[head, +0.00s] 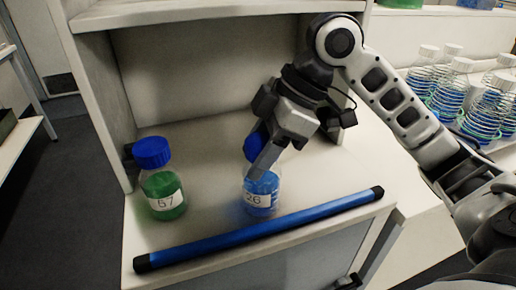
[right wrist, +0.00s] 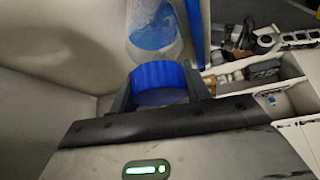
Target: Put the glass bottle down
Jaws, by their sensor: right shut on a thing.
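A glass bottle with blue contents, a blue cap and a label reading 26 (head: 260,197) stands upright in the cabinet, behind the blue bar, in the head view. My right gripper (head: 258,158) is shut on its blue cap from above and behind. In the right wrist view the blue cap (right wrist: 160,82) sits between the two fingers (right wrist: 163,92), with the clear bottle body beyond it. The bottle's base looks to be at the shelf surface; I cannot tell whether it touches. My left gripper is not in view.
A blue bar (head: 265,228) runs along the shelf's front edge. Side walls and an upper shelf (head: 200,14) enclose the space. Several wire-wrapped blue bottles (head: 450,85) stand at right.

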